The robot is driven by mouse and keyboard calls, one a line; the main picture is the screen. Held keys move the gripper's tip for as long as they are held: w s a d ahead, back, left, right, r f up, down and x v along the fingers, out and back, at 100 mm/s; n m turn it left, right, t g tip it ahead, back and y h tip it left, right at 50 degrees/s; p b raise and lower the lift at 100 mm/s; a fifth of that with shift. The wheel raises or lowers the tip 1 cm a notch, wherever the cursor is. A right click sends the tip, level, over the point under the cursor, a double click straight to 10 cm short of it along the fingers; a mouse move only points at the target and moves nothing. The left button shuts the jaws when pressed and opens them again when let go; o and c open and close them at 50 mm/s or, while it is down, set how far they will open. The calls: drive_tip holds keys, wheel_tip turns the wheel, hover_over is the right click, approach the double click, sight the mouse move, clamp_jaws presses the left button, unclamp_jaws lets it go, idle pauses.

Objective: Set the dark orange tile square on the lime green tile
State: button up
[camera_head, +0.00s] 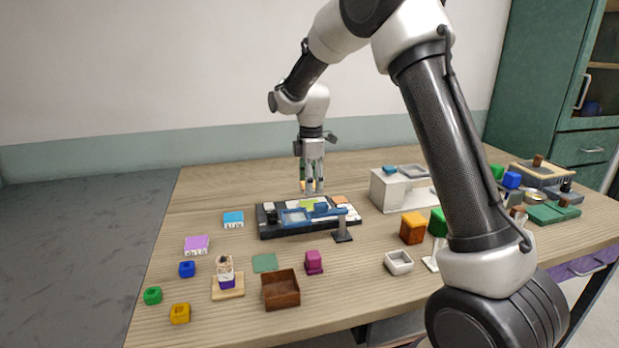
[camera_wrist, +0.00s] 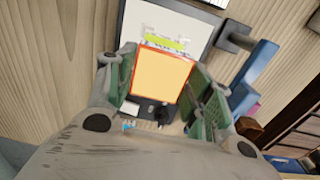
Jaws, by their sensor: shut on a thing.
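The dark orange tile (camera_wrist: 162,76) is between the green-padded fingers of my gripper (camera_wrist: 160,85) in the wrist view. Its face looks pale orange with a darker orange edge. My gripper is shut on it. In the head view my gripper (camera_head: 313,188) points down above the dark board, and only a small orange bit of the held tile shows by the fingers. The lime green tile (camera_head: 308,203) lies on the board, below the gripper. In the wrist view the lime green tile (camera_wrist: 165,42) shows as a strip beyond the held tile, which hides part of the board.
The dark board (camera_head: 268,233) also bears an orange piece (camera_head: 340,200). A blue bar on a dark stand (camera_head: 342,236) crosses in front. A brown box (camera_head: 281,291), magenta block (camera_head: 314,263) and white machine (camera_head: 389,192) stand around. Table left of the board is mostly clear.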

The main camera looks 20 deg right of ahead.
sight(310, 204)
drive_tip(key=shift+f, duration=2.15)
drive_tip(key=shift+a, duration=0.1)
drive_tip(key=o, duration=1.2)
